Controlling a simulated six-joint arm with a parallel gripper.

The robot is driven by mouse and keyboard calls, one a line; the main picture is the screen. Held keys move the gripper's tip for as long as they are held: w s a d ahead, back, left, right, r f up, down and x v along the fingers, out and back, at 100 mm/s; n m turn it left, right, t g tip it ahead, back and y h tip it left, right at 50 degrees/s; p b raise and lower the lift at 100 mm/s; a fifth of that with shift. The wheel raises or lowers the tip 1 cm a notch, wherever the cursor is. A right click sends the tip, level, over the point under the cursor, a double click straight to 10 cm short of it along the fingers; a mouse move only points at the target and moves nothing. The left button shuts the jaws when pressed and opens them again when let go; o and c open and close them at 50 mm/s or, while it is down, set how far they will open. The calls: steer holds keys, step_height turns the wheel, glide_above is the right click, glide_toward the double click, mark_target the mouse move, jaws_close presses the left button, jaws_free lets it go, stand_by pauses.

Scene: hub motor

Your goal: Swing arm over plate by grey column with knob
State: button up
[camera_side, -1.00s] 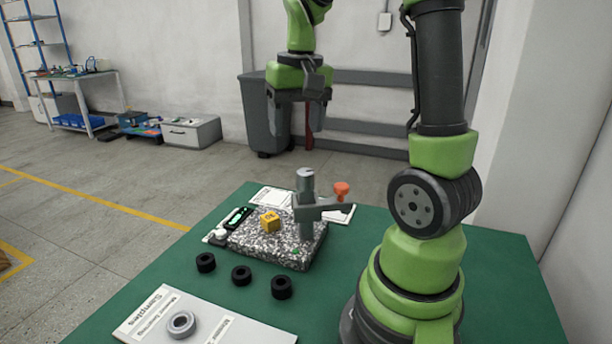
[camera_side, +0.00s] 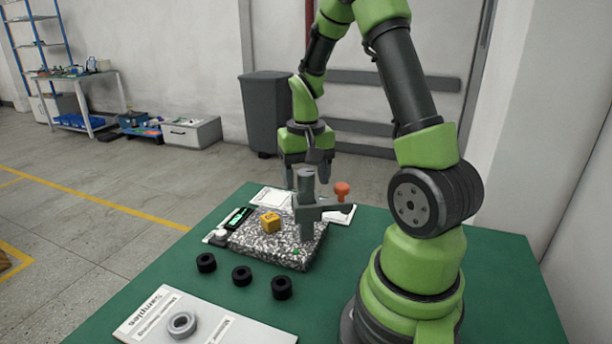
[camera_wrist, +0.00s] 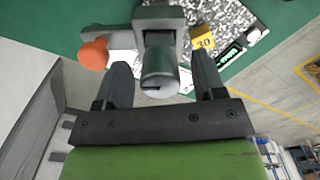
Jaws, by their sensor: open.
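The grey column (camera_side: 306,183) stands upright on the speckled plate (camera_side: 270,248). Its swing arm (camera_side: 322,206) points right, off the plate's edge, with the orange knob (camera_side: 342,190) at its outer end. My gripper (camera_side: 308,182) is open, with its fingers down at the column's top in the side view. In the wrist view, the column's round top (camera_wrist: 160,70) shows between the two open fingers, apart from both. The orange knob (camera_wrist: 94,54) is outside the fingers, to the left there. Exact finger height beside the column is hard to tell.
A yellow block (camera_side: 270,222) marked 30 sits on the plate, beside a dark device with a green display (camera_side: 238,217). Several black rings (camera_side: 242,275) lie in front of the plate. A grey ring (camera_side: 182,324) lies on a labelled sheet. The green table's right side is clear.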

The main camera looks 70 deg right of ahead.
jaws_close()
stand_by(0.3)
